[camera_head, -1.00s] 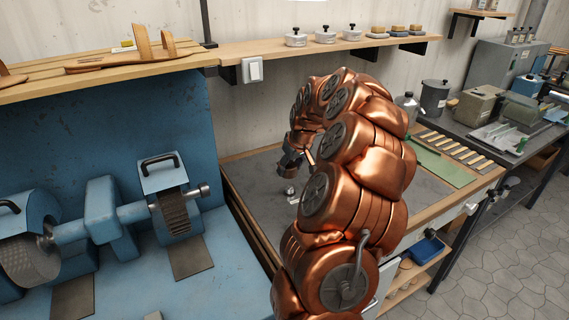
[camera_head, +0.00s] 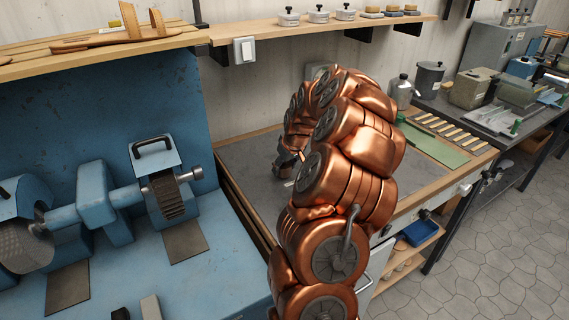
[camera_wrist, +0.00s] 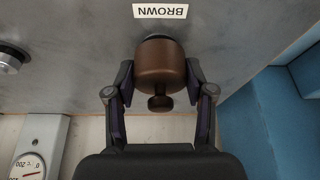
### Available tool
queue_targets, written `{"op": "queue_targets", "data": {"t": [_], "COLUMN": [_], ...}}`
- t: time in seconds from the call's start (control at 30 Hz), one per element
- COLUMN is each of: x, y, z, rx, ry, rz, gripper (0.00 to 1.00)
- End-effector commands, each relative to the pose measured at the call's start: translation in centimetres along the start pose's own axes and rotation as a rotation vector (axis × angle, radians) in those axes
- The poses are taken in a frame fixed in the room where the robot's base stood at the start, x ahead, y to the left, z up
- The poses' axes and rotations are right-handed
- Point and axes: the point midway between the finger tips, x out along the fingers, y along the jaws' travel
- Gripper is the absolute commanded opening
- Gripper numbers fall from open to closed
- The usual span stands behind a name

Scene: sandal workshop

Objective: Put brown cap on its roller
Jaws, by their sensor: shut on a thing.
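The brown cap (camera_wrist: 160,62) is a rounded brown piece with a small knob that points toward my wrist. My gripper (camera_wrist: 158,78) is closed on its sides in the wrist view, one finger at each side. The cap is right beside the white label reading BROWN (camera_wrist: 160,11). A dark part shows just past the cap's far edge; the roller is otherwise hidden, and I cannot tell whether the cap touches it. In the head view my gripper (camera_head: 288,166) is small and low over the grey worktop (camera_head: 245,165), partly covered by my copper arm.
A blue machine (camera_head: 100,205) with rollers stands left of the worktop. Another round metal piece (camera_wrist: 11,58) and a white dial box (camera_wrist: 40,145) are at the left in the wrist view. A shelf (camera_head: 290,35) runs above. A green mat (camera_head: 435,146) lies right.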

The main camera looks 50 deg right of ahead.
Motion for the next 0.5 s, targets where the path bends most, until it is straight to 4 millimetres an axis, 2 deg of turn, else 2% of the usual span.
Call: {"op": "queue_targets", "data": {"t": [0.37, 0.4, 0.5], "x": [0.38, 0.38, 0.38], "y": [0.01, 0.01, 0.02], "z": [0.17, 0.17, 0.17], "rx": [0.0, 0.0, 0.0], "ry": [0.0, 0.0, 0.0], "rz": [0.0, 0.0, 0.0], "gripper": [0.27, 0.56, 0.67]}}
